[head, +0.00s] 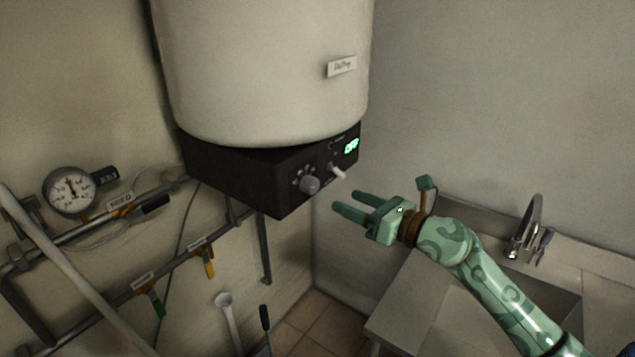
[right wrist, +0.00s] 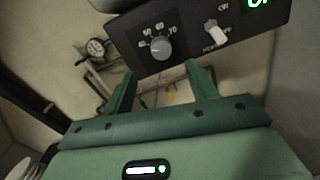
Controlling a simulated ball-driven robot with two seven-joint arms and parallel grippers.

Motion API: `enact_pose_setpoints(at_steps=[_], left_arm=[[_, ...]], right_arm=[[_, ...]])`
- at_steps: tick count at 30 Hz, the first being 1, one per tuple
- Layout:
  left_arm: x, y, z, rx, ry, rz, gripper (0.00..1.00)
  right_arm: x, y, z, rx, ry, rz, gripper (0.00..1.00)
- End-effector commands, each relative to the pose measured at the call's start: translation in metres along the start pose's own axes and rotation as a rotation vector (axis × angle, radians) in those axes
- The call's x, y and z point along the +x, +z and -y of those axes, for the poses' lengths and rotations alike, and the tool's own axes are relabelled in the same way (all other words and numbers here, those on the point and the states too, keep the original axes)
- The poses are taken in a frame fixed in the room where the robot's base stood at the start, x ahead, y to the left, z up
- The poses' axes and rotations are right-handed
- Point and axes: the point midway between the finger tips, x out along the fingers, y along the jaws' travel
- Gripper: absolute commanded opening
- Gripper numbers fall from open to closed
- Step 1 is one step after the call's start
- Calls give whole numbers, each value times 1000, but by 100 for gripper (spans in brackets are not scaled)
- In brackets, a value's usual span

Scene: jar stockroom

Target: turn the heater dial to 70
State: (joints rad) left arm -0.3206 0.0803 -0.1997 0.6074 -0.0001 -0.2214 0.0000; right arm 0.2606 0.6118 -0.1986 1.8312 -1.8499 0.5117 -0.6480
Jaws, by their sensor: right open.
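The heater is a large cream tank (head: 265,70) on the wall with a black control box (head: 240,175) under it. The grey round dial (head: 310,184) sits on the box's front face, with a light switch lever (head: 338,171) to its right and a green lit display (head: 351,146) above that. My left gripper is not in view.
A pressure gauge (head: 70,190) and pipes with coloured valve handles line the left wall. A sink counter (head: 420,300) with a tap (head: 530,225) stands at the lower right. The space before the box's front is clear.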

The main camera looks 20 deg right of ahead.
Motion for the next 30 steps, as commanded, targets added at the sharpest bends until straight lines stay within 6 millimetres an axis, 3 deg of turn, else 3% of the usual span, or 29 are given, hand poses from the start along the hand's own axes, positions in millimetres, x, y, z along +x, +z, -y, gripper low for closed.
enact_pose_setpoints(at_steps=[6,9,12,24,29,30], left_arm=[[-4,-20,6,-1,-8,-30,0],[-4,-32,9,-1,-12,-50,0],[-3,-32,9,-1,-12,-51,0],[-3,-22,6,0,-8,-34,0],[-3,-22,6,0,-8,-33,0],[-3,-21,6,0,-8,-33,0]], right_arm=[[54,1,0,3,1,2,57],[72,1,-1,1,1,2,57],[85,-1,0,2,0,1,57],[94,-1,0,1,0,-1,57],[94,-1,0,1,0,-1,15],[94,-1,0,1,0,-1,12]])
